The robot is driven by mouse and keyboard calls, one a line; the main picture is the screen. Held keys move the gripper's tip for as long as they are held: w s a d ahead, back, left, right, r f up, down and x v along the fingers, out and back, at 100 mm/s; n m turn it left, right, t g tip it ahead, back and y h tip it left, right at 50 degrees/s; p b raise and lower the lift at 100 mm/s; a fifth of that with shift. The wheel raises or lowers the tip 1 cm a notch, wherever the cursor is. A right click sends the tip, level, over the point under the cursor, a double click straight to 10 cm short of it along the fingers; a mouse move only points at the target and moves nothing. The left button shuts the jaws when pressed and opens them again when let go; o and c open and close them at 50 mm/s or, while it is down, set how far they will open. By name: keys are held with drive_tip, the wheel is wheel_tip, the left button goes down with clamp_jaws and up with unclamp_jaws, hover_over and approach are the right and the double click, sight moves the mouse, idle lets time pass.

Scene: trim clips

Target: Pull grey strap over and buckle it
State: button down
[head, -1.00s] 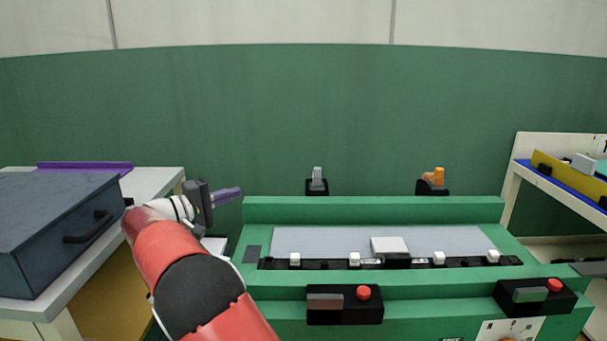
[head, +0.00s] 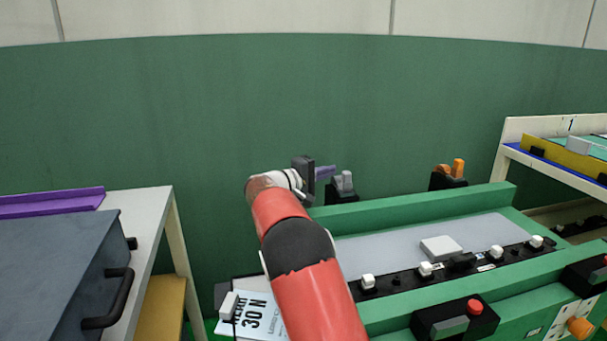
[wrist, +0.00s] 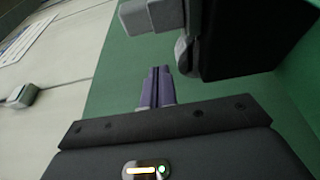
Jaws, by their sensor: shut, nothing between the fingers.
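A grey upright piece (head: 343,181) stands on a small black base (head: 342,197) at the back left corner of the green station. I take it for the grey strap's fitting; no flat strap or separate buckle can be made out. My gripper (head: 333,171) has slim purple fingers, closed together and empty, just left of the grey piece in the head view. In the wrist view the closed fingertips (wrist: 156,70) point up the picture. Grey parts (wrist: 184,52) on a large black block (wrist: 240,40) show right of and beyond them, with a visible gap.
An orange piece (head: 457,168) stands on a similar black base farther right. The green station (head: 420,205) holds a grey plate (head: 385,250) with a white block (head: 441,248). A dark case (head: 60,270) sits at left, and a shelf (head: 545,160) at right.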

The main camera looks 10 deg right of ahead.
drive_tip(key=s+b, duration=0.1)
drive_tip(key=s+d+b, duration=0.1)
drive_tip(key=shift+s+f+b, duration=0.15)
drive_tip(key=shift+b, duration=0.2)
drive_tip(key=shift+s, duration=0.65)
drive_tip(key=shift+s+b, duration=0.1)
drive_tip(key=shift+b, duration=0.3)
